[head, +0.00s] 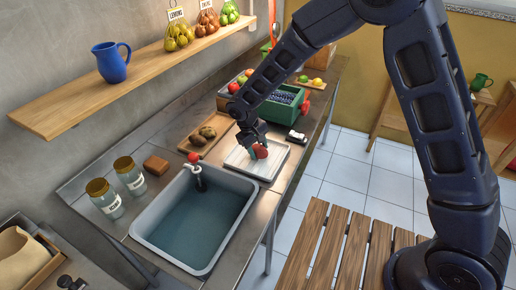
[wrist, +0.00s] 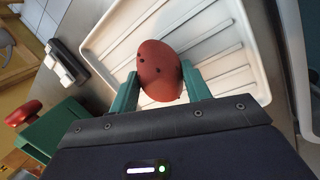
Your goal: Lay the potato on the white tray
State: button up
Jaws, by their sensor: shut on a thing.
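A reddish-brown potato with dark spots (wrist: 160,70) is between the two green fingers of my gripper (wrist: 162,84), which is shut on it. In the head view the potato shows as a red shape (head: 261,151) at my gripper (head: 254,150). The white tray (head: 268,170) lies on the metal counter just beyond the sink, and the potato is over it. In the wrist view the ribbed tray (wrist: 248,72) spreads behind the potato. I cannot tell whether the potato touches the tray.
A water-filled sink (head: 165,258) is in front of the tray. A wooden tray with brown produce (head: 190,149) stands to its left. A green crate (head: 284,112) stands behind it, and a small black-and-white object (head: 296,137) lies near its back right corner.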

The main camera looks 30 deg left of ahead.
jog(key=shift+f, duration=0.1)
jog(key=o, duration=1.1)
jog(key=v, duration=1.2)
